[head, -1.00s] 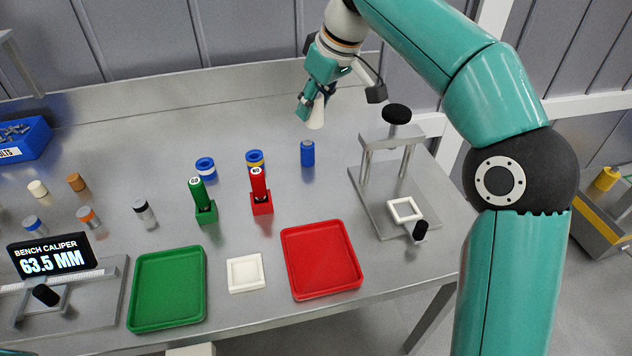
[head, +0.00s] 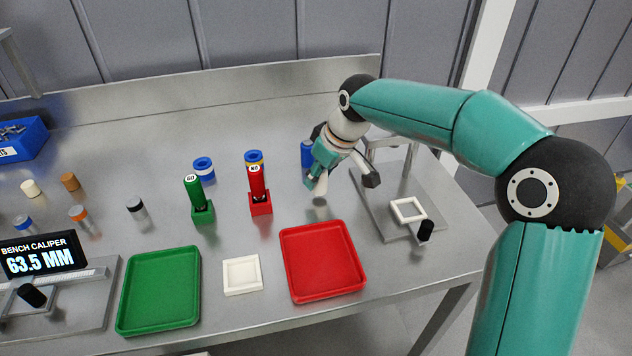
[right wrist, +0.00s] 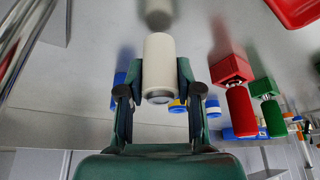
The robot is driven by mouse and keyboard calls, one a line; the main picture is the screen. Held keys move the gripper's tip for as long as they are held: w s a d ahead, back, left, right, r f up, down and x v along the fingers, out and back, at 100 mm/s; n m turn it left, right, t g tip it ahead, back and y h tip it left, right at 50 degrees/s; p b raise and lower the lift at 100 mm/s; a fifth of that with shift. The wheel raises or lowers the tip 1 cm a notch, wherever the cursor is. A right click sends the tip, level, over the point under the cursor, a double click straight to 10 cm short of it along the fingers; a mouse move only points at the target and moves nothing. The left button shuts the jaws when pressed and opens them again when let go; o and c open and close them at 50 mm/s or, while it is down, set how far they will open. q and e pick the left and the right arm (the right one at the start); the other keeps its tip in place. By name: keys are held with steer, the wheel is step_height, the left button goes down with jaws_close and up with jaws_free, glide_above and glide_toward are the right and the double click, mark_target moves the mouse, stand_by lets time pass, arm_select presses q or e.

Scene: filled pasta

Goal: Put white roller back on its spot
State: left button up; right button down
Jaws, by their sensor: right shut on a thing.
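The white roller (head: 320,186) is a pale cylinder between the fingers of my right gripper (head: 315,178), in the head view behind the red tray. In the right wrist view the white roller (right wrist: 158,62) points away from the palm, with a grey ring at its near end. The right gripper (right wrist: 159,85) is shut on it. A blurred reflection shows on the steel bench beyond its far end, and the roller seems just above the surface. I cannot tell which place is its spot. My left gripper is not in view.
A blue cylinder (head: 307,153) stands just behind the gripper. A red tray (head: 322,262), a white square dish (head: 242,275) and a green tray (head: 160,291) line the front. Red (head: 259,181) and green (head: 195,193) plug gauges stand left; a metal stand (head: 412,190) is right.

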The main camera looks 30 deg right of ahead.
steer(key=shift+f, duration=0.8)
steer(key=c, duration=0.8)
jaws_free()
steer(key=v, duration=1.2)
steer(key=shift+w+r+p, duration=0.1)
steer(key=shift+p, duration=0.3)
